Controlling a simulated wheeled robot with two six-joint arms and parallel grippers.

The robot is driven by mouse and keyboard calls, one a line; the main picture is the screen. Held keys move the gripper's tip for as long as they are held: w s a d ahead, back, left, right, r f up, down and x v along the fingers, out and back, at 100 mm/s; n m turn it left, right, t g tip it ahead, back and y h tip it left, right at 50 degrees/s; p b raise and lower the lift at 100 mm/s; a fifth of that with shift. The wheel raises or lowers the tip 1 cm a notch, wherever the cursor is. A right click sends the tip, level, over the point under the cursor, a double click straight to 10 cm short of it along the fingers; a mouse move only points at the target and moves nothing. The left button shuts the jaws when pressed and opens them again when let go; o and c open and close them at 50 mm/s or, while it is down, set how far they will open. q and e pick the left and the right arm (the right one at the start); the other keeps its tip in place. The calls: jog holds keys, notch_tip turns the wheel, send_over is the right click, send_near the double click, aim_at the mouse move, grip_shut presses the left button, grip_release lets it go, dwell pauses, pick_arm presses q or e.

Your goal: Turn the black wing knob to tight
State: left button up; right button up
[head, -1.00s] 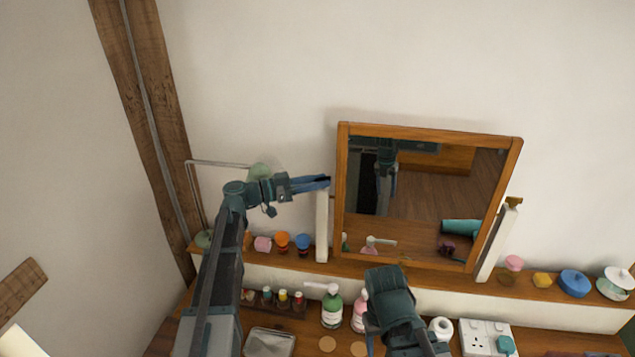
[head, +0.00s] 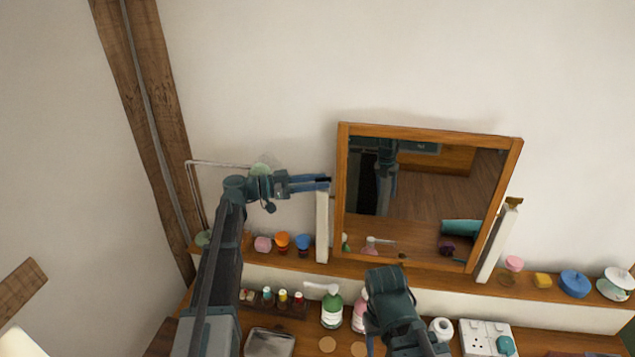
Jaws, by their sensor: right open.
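My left gripper (head: 318,183) has its blue fingers at the top of the white left post (head: 322,226), beside the left edge of the wood-framed mirror (head: 342,200). A small dark patch shows at the fingertips; I cannot make out the black wing knob's shape or angle there. The fingers show as two bars with a narrow gap, but whether they grip anything is unclear. A brass-coloured knob (head: 514,201) tops the white right post (head: 497,243). My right gripper (head: 371,324) is open, low in front of the mirror, its fingers mostly hidden by its own wrist.
The shelf (head: 440,272) holds small jars, including an orange one (head: 282,240) and a blue pot (head: 574,283). Below stand a green pump bottle (head: 332,308), a pink bottle (head: 359,314), a metal tray (head: 270,342) and a socket block (head: 486,336). The wall above is clear.

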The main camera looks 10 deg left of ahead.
pick_arm(q)
jog(key=shift+r, duration=0.1)
jog(key=shift+r+p, duration=0.8)
jog(key=shift+p, duration=0.15)
notch_tip(320, 180, up, 2)
jog(key=shift+r+p, duration=0.1)
jog(key=shift+p, duration=1)
jog(key=s+d+r, duration=0.1)
jog(key=s+d, duration=0.2)
jog(key=s, duration=1.2)
jog(key=shift+s+p, duration=0.4)
jog(key=shift+p, duration=0.05)
jog(key=shift+w+d, duration=0.1)
